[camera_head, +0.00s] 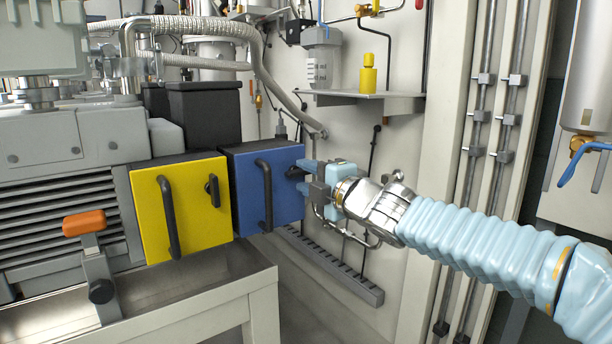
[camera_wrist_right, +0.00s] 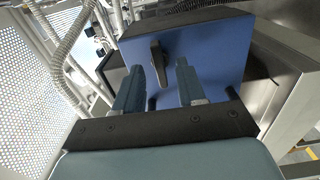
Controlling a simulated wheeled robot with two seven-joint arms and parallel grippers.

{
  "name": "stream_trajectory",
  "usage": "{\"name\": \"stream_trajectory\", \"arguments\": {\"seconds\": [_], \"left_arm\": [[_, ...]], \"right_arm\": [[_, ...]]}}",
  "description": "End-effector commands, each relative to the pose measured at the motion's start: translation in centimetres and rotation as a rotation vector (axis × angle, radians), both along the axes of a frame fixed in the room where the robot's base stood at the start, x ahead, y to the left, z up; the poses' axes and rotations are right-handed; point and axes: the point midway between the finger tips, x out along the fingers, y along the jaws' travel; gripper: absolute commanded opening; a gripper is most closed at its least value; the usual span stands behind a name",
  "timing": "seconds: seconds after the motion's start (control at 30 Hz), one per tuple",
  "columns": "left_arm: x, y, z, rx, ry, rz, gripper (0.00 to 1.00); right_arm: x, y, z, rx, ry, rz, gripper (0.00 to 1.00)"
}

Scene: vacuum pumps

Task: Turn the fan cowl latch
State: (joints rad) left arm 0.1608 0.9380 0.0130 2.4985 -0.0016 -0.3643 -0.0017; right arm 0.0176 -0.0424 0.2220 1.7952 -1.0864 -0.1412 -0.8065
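A blue box (camera_head: 276,190) with a black bar handle (camera_head: 265,195) carries a small dark latch (camera_head: 295,173) near its right edge. My right gripper (camera_head: 305,176) is at that latch. In the right wrist view the latch (camera_wrist_right: 158,62) is a short black lever on the blue face (camera_wrist_right: 205,50). It shows between and beyond the two fingers of my right gripper (camera_wrist_right: 160,87), which are apart with a gap on both sides of it. I cannot tell contact. A yellow box (camera_head: 190,215) beside it has its own upright black latch (camera_head: 212,190). My left gripper is not in view.
A grey pump housing (camera_head: 65,180) stands at the left, with an orange-topped lever (camera_head: 84,223) in front. A metal tray (camera_head: 205,290) lies below the boxes. A shelf (camera_head: 365,97) and pipes line the wall behind.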

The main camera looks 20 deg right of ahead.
Motion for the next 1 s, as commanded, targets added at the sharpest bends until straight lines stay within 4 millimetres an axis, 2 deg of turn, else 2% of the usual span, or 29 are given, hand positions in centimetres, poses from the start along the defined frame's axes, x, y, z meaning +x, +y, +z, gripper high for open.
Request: {"name": "stream_trajectory", "arguments": {"seconds": [0.53, 1.0], "left_arm": [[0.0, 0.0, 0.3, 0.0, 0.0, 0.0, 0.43], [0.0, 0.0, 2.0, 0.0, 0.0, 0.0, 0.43]], "right_arm": [[-0.9, -0.3, 0.1, 0.0, -0.001, 0.0, 0.39], [-5.2, -1.9, 0.2, 0.0, 0.0, -0.001, 0.39]]}}
